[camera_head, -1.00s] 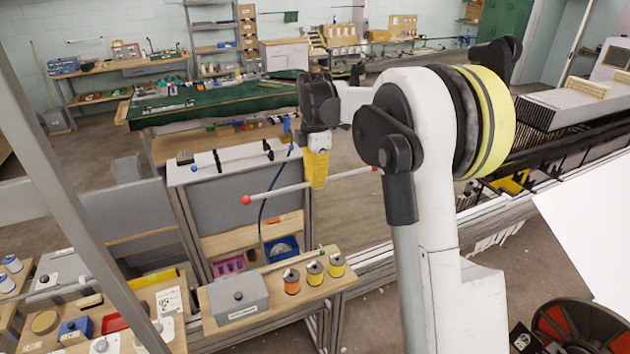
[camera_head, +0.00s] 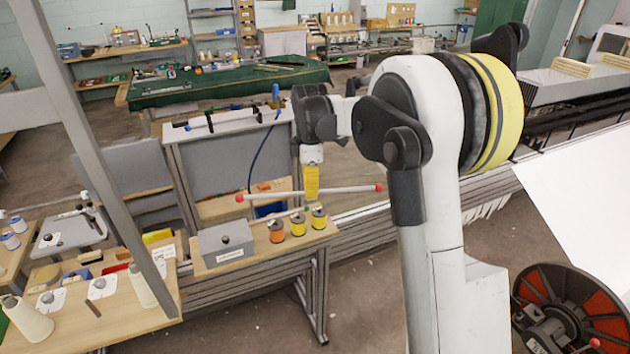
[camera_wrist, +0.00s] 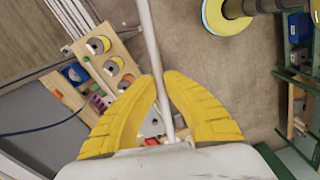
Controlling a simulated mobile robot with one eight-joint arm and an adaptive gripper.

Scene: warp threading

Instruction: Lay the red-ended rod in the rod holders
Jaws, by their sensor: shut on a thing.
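The red-ended rod (camera_head: 345,189) is pale with a red tip at each end and lies nearly level across the head view. My gripper (camera_head: 312,190) has yellow fingers and is shut on it near the middle. In the wrist view the rod (camera_wrist: 151,40) passes between the two yellow fingers (camera_wrist: 166,100). The rod is in the air, in front of the stand's lower right part as pictured. The likely rod holders are small black uprights (camera_head: 209,122) on top of the grey-and-white stand (camera_head: 215,168), up and left of my gripper.
A wooden bench (camera_head: 290,250) below the rod carries a grey box (camera_head: 226,240) and several thread spools (camera_head: 298,226). A grey post (camera_head: 85,150) rises at left. A blue cable (camera_head: 262,150) hangs by the stand. A large dark reel (camera_head: 565,310) is at lower right.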

